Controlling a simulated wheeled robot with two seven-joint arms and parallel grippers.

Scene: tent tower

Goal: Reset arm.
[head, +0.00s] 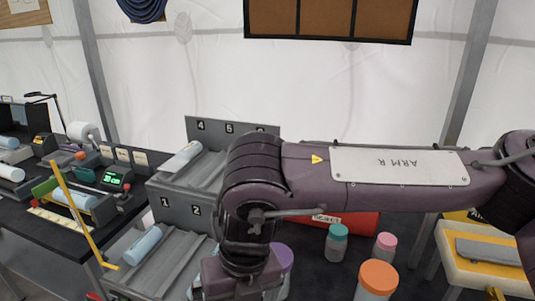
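My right arm, with a plate reading "ARM R" upside down, comes in from the right edge and stretches across the middle of the head view. It bends down at a dark purple joint over the workbench. The lower arm runs out at the bottom edge, so the fingers of my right gripper are out of frame. My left arm and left gripper are not in view.
A grey two-tier rack (169,205) with numbered slots holds pale blue cylinders (143,245). A yellow pole (79,213) leans at left.

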